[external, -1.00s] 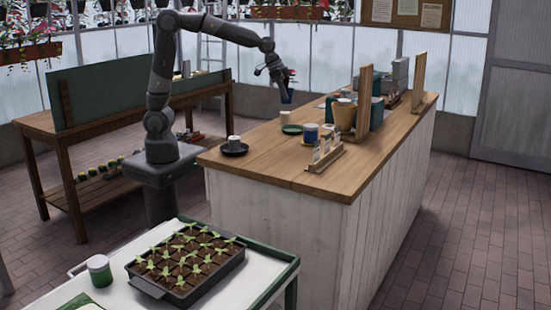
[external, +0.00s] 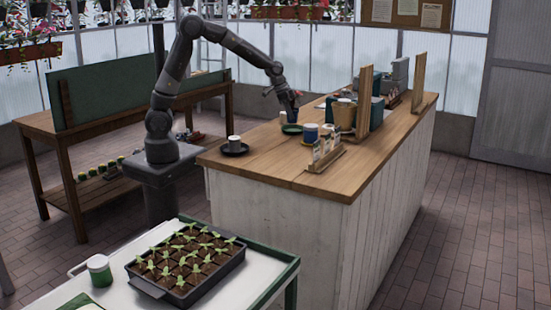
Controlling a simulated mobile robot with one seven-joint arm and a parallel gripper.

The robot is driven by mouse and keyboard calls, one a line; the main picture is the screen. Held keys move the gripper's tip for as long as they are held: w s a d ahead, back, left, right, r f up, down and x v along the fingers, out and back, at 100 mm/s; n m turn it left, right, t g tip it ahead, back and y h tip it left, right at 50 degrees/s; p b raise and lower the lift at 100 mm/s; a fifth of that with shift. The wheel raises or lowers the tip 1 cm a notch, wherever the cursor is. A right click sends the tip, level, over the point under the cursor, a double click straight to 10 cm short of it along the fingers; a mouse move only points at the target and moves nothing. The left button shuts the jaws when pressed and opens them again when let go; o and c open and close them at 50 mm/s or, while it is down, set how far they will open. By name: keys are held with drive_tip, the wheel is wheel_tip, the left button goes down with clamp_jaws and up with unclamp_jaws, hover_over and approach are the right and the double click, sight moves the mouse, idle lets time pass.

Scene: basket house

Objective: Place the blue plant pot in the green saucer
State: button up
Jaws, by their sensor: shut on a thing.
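My gripper (external: 290,104) is over the far left part of the wooden counter, shut on the small dark blue plant pot (external: 293,116). The pot looks upright and just above the green saucer (external: 291,129). At this size I cannot tell whether the pot touches the saucer. The green saucer lies flat on the counter near its left edge.
A white pot (external: 283,117) stands just left of the held pot. Another blue pot (external: 311,132) stands to the right, near a wooden card holder (external: 325,157). A pale pot on a dark saucer (external: 235,149) stands nearer.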

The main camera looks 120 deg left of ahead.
sight(292, 121)
drive_tip(key=shift+s+a+f, duration=0.1)
drive_tip(key=shift+a+f, duration=0.3)
drive_tip(key=shift+f, duration=1.85)
drive_tip(key=o, duration=1)
drive_tip(key=shift+f, duration=0.15)
drive_tip(key=v, duration=1.2)
drive_tip(key=shift+d, duration=0.1)
